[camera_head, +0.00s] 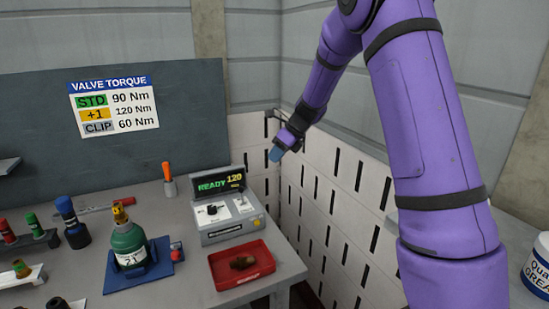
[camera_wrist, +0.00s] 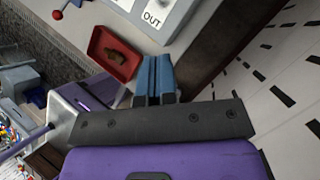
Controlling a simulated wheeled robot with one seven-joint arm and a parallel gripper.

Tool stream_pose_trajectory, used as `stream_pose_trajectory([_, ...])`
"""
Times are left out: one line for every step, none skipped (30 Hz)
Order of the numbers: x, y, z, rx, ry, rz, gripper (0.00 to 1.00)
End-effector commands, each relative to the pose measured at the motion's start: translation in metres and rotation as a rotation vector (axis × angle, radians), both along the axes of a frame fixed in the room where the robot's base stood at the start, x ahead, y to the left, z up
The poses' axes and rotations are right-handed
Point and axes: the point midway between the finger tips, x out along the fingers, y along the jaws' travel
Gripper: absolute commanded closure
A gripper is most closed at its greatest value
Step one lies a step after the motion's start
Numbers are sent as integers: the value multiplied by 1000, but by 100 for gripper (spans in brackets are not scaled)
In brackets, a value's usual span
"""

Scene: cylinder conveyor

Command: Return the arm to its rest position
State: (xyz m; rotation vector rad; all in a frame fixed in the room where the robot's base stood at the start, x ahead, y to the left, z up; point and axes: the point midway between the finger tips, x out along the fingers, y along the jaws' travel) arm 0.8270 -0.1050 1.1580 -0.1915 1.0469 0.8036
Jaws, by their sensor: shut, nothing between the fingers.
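My gripper (camera_head: 277,154) is at the end of my purple arm, raised in front of the white slotted panel, to the right of the bench's back corner. In the wrist view its two blue fingers (camera_wrist: 154,75) lie side by side, shut, with nothing between them. No object touches it. My arm reaches across the right half of the head view and bends down at the wrist.
The bench (camera_head: 190,283) holds a red tray (camera_head: 221,277) with a brown piece, a torque unit (camera_head: 228,205) reading READY 120, a green cylinder (camera_head: 129,244) in a blue holder, and several sockets. The slotted panel (camera_head: 335,215) stands close to my gripper.

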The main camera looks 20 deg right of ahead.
Motion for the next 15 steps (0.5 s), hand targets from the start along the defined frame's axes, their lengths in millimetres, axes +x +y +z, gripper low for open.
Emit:
stream_pose_trajectory([0,0,0,0,0,0,100])
stream_pose_trajectory([0,0,0,0,0,0,100])
stream_pose_trajectory([0,0,0,0,0,0,100])
stream_pose_trajectory([0,0,0,0,0,0,100])
stream_pose_trajectory([0,0,0,0,0,0,100])
stream_pose_trajectory([0,0,0,0,0,0,100])
stream_pose_trajectory([0,0,0,0,0,0,100])
stream_pose_trajectory([0,0,0,0,0,1,100])
stream_pose_trajectory([-1,1,1,-2,-3,5,100])
stream_pose_trajectory([-2,1,3,-4,-8,12,100])
stream_pose_trajectory([-4,2,6,-9,-15,23,100])
stream_pose_trajectory([-8,3,11,-18,-27,46,100])
stream_pose_trajectory([-12,5,16,-27,-41,70,100])
stream_pose_trajectory([-17,7,22,-38,-57,96,100])
stream_pose_trajectory([-24,9,31,-59,-82,143,100])
